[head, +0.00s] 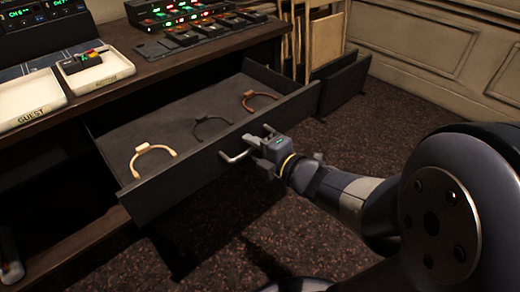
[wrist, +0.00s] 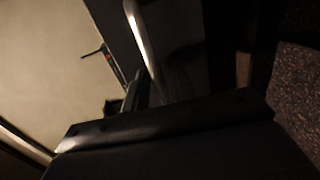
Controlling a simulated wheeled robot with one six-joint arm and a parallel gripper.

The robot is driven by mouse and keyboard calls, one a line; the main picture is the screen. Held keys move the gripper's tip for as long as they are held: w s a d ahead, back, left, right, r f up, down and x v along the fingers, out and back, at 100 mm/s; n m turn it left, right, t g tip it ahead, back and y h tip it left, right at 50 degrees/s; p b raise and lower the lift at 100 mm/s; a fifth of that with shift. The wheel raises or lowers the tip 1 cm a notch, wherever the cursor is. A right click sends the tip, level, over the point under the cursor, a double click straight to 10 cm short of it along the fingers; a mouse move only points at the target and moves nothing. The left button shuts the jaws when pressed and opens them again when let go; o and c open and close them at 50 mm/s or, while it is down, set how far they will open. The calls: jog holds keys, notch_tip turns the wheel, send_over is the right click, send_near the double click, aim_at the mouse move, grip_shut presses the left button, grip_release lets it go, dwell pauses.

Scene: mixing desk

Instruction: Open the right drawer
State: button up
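The right drawer (head: 215,150) is a dark drawer under the right part of the desk, pulled well out with its inside showing. Its pale metal bar handle (head: 237,156) is on the front panel. My gripper (head: 262,146) is at the right part of this handle, in front of the panel. In the wrist view the handle (wrist: 147,45) is a bright bar close beyond my gripper (wrist: 135,92). The fingers are dark and partly hidden, so whether they close on the bar is unclear.
Several curved bands lie in the drawer, among them a cream one (head: 151,152) and a brown one (head: 262,98). The desk (head: 120,88) carries a mixing console (head: 185,25) and a white tray (head: 28,100) marked GUEST. Dark bins (head: 345,75) stand behind right. Carpet (head: 300,225) lies below.

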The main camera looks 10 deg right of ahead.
jog(key=p+v, duration=0.3)
jog(key=v, duration=0.7)
jog(key=shift+s+d+p, duration=0.2)
jog(key=shift+s+p, duration=0.1)
jog(key=shift+p, duration=0.05)
jog(key=shift+w+a, duration=0.1)
jog(key=shift+w, duration=0.05)
dwell(0.3)
jog(key=shift+b+x, duration=1.9)
jog(key=shift+x, duration=3.35)
